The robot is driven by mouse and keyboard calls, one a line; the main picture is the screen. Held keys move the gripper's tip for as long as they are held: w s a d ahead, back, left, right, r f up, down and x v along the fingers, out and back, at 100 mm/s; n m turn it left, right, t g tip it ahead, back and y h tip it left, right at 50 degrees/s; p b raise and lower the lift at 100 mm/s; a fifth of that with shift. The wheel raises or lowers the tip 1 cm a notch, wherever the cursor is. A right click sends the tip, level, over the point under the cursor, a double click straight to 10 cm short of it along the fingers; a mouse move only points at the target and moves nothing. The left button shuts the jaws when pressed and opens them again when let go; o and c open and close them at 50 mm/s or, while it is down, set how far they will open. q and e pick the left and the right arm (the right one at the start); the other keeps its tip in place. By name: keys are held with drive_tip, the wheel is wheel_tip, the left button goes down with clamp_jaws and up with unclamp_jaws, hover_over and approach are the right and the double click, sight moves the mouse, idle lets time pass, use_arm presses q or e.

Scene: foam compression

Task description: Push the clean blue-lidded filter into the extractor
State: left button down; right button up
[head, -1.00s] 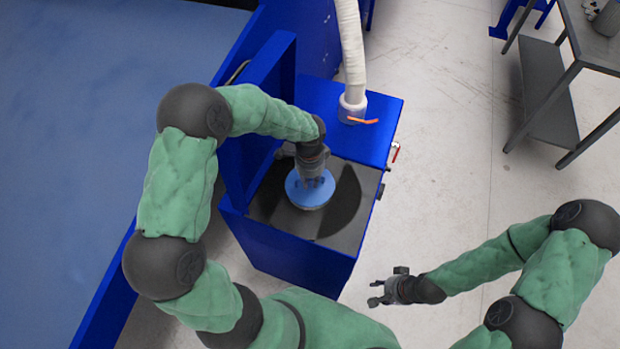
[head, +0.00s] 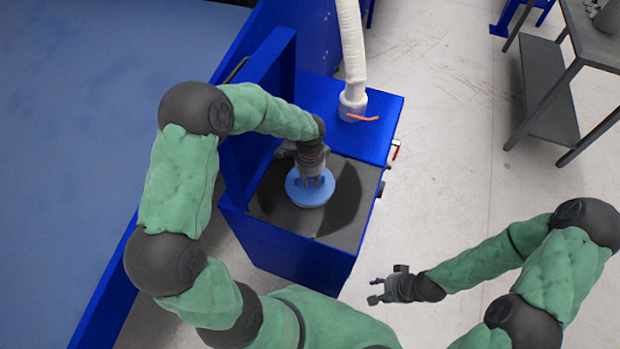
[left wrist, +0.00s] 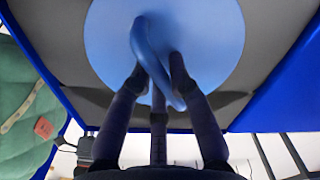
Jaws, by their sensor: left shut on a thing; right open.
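The blue-lidded filter (head: 308,197) sits at the dark grey top of the blue extractor (head: 340,227), with its round lid facing up. In the left wrist view the lid (left wrist: 215,30) fills the upper middle, with a raised blue handle across it. My left gripper (head: 312,182) is above the lid, its fingers shut on the handle. The fingers also show in the left wrist view (left wrist: 158,85). How deep the filter sits in the opening is hard to tell. My right gripper (head: 378,290) is open and empty, apart from the extractor at its lower right.
The extractor's raised blue cover (head: 262,110) stands left of the opening. A white hose (head: 350,50) rises behind, next to an orange handle (head: 363,117). A grey table (head: 575,80) stands at the far right. The floor between is clear.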

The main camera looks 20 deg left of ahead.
use_arm(q)
drive_tip(key=shift+f+b, duration=0.55)
drive_tip(key=shift+f, duration=0.45)
idle(1.8)
drive_tip(key=c, duration=1.1)
unclamp_jaws()
wheel_tip(320, 180, up, 12)
drive_tip(key=shift+r, duration=0.1)
